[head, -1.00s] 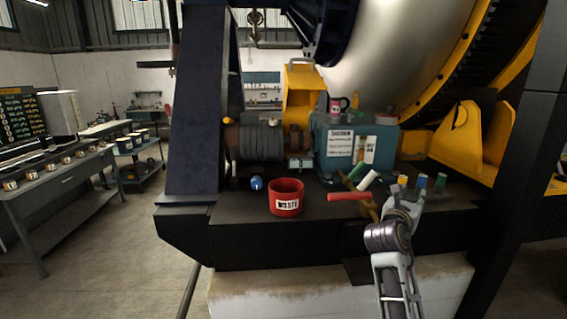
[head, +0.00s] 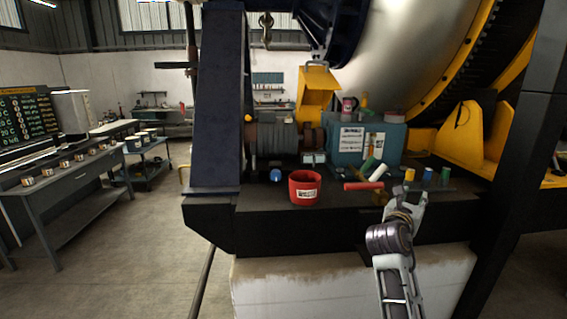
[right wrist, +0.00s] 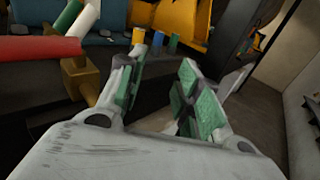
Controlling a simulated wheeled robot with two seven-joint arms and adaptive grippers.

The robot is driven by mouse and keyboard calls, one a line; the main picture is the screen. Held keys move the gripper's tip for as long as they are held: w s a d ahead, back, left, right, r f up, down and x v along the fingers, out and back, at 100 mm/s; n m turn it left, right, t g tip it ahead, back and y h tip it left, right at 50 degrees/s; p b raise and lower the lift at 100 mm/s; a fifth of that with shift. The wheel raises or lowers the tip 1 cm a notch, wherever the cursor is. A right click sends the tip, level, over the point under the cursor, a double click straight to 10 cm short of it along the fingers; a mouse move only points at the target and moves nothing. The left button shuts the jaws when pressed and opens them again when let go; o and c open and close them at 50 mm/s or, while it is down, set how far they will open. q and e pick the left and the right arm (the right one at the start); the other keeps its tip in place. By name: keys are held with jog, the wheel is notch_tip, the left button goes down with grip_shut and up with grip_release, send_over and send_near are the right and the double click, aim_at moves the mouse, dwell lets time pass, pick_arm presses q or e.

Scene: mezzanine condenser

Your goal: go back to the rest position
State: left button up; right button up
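My right gripper (head: 412,202) is in front of the dark ledge, at its right part. In the right wrist view its two green-padded fingers (right wrist: 165,90) stand apart with nothing between them. My left gripper is in neither view.
The black ledge (head: 260,198) carries a red waste bin (head: 304,187), a blue ball-like item (head: 276,176), a red bar (head: 364,186), a white cylinder (head: 378,173) and several small coloured cylinders (head: 427,175). A blue box (head: 350,146) stands behind. Open floor (head: 130,240) lies left.

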jog(key=s+a+f+m+g+y, duration=0.25)
jog(key=s+f+m, duration=0.35)
jog(key=f, duration=0.5)
jog(key=s+a+f+m+g+y, duration=0.2)
jog(key=s+f+m+y, duration=0.3)
jog(key=f, duration=0.7)
jog(key=s+a+f+m+g+y, duration=0.1)
jog(key=s+a+f+m+g, duration=0.15)
jog(key=s+f+m, duration=0.35)
jog(key=s+a+f+m+g+y, duration=0.1)
jog(key=s+a+f+m+y, duration=0.2)
jog(key=s, duration=0.6)
jog(key=s+a+f+m+g, duration=0.2)
jog(key=s+a+f+m, duration=0.2)
jog(key=s+m, duration=0.25)
jog(key=s+f+n+g, duration=0.1)
jog(key=s+f+g, duration=0.15)
jog(key=f, duration=3.05)
jog(key=s+d+f, duration=0.2)
jog(key=s+f, duration=0.8)
jog(key=s, duration=0.1)
jog(key=s+d+f, duration=0.1)
jog(key=s+f, duration=0.8)
jog(key=s, duration=0.3)
jog(key=shift+d+f, duration=0.4)
